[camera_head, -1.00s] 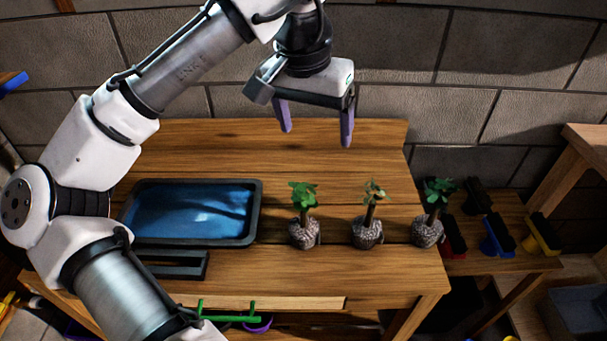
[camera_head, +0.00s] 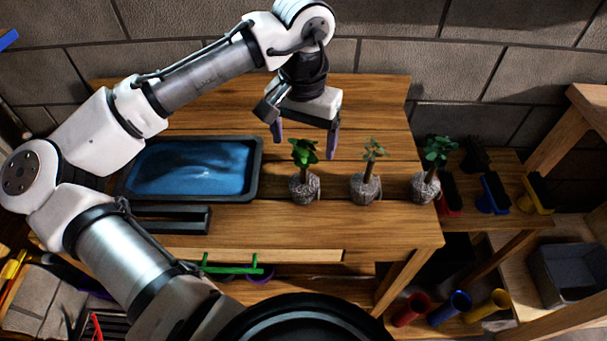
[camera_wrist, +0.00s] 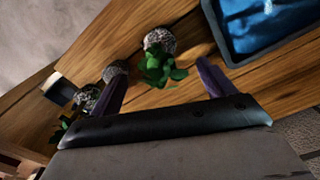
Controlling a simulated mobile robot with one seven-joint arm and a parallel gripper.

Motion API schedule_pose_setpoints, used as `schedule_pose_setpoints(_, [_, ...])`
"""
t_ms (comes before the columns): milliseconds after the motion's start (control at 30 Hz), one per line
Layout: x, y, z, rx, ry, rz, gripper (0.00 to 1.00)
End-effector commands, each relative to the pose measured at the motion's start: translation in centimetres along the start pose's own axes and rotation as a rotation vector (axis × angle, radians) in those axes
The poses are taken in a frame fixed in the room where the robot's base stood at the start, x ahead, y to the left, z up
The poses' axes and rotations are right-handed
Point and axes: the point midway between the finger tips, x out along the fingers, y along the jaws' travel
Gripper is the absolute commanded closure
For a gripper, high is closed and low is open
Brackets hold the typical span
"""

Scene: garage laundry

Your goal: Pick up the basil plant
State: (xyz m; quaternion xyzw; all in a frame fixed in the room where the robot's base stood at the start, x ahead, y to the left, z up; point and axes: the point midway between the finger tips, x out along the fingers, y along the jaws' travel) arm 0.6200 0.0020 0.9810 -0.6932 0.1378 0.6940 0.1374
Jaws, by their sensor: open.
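Three small plants in speckled grey root balls stand in a row on the wooden bench. The left one, with broad bright green leaves, looks most like the basil plant (camera_head: 304,188); no label shows. In the wrist view the basil plant (camera_wrist: 160,68) has its leaves between the two purple fingers, with the root ball beyond them. My gripper (camera_head: 304,146) is open and empty, pointing down above and behind this plant. It also shows in the wrist view (camera_wrist: 163,70). I cannot tell whether a finger touches the leaves.
A sparse-leaved plant (camera_head: 366,188) and a bushy dark green plant (camera_head: 426,186) stand to the right. A black-rimmed tray with a blue inside (camera_head: 190,168) lies left of the basil. A low shelf (camera_head: 514,215) with coloured items is at the right.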

Motion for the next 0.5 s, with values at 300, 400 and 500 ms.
schedule_pose_setpoints(300, [2.3,0.1,-0.1,0.001,0.003,0.000,0.18])
schedule_pose_setpoints(400, [2.3,0.1,-0.1,0.001,0.003,0.000,0.18])
schedule_pose_setpoints(500, [2.3,0.1,-0.1,0.001,0.003,0.000,0.27])
